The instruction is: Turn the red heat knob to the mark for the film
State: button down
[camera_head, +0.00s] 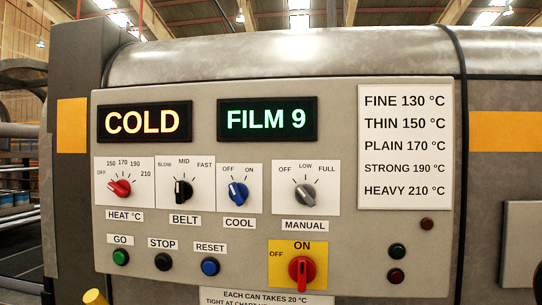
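The red heat knob (119,188) sits on a white plate at the left of the control panel, above the label HEAT °C. Its scale reads OFF, 150, 170, 190 and 210 from left to right. The knob appears to point up-left, towards OFF. A green-lit display (267,119) reads FILM 9. An orange-lit display (145,122) reads COLD. A white chart (405,146) lists FINE 130, THIN 150, PLAIN 170, STRONG 190 and HEAVY 210 °C. A lower note (262,297) reads EACH CAN TAKES 20 °C; its second line is cut off. My gripper is not in view.
Right of the heat knob are the belt knob (183,192), blue cool knob (238,193) and grey manual knob (304,195). Below are the GO (120,257), STOP (163,262) and RESET (210,267) buttons and a red main switch (302,270). A yellow object (95,297) shows at bottom left.

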aim_at(121, 188)
jog(key=u, duration=1.75)
jog(key=k, duration=0.5)
jog(key=u, duration=0.85)
jog(key=i, duration=0.65)
jog(key=z, duration=0.8)
jog(key=i, duration=0.6)
jog(key=z, duration=0.7)
